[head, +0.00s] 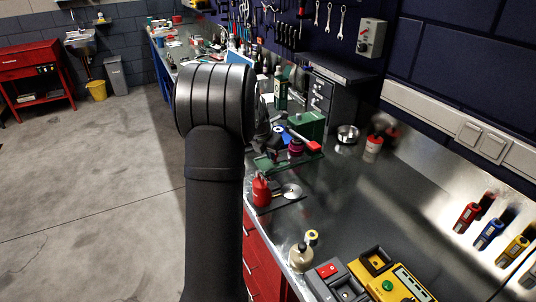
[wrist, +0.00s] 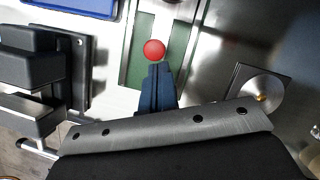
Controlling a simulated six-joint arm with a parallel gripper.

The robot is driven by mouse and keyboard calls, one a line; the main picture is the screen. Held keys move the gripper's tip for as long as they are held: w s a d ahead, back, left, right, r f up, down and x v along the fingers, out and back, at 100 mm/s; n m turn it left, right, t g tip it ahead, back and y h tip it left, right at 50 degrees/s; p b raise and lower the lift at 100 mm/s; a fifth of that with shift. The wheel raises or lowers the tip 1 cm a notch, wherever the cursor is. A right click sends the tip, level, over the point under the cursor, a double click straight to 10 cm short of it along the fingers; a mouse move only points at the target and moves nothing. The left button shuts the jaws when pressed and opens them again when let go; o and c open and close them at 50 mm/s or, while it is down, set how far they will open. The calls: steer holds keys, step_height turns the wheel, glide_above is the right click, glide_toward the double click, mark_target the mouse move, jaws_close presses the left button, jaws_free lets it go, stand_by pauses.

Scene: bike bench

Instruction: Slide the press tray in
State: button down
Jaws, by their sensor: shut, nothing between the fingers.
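In the wrist view, my gripper (wrist: 155,68) has its dark blue fingers shut together with nothing between them. Their tips are right by a red ball knob (wrist: 154,50), but I cannot tell whether they touch it. The knob lies between two green strips (wrist: 180,55) with a pale metal band between them. I cannot tell which part is the press tray. In the head view, a green unit (head: 308,124) with a green base plate (head: 268,163) stands on the bench beside my arm. My gripper is hidden there.
A silver disc (wrist: 260,92) on a dark plate lies right of the fingers. Black blocks (wrist: 35,68) stand at left. In the head view, a red bottle (head: 261,191) stands near the bench edge, and a metal bowl (head: 347,134) sits farther back. The middle right bench is clear.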

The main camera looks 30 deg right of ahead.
steer(key=shift+d, duration=0.25)
steer(key=a, duration=0.1)
steer(key=s+a, duration=0.1)
steer(key=a, duration=0.1)
steer(key=s+a, duration=0.1)
steer(key=shift+a+r, duration=0.15)
steer(key=shift+r, duration=0.25)
steer(key=v, duration=0.9)
steer(key=x, duration=1)
steer(key=shift+f, duration=0.15)
steer(key=shift+w+d, duration=0.3)
steer(key=shift+d, duration=0.3)
steer(key=shift+w+d, duration=0.25)
steer(key=shift+d, duration=0.4)
steer(key=shift+w+d+r, duration=0.2)
steer(key=shift+w+d, duration=0.1)
steer(key=shift+d, duration=0.35)
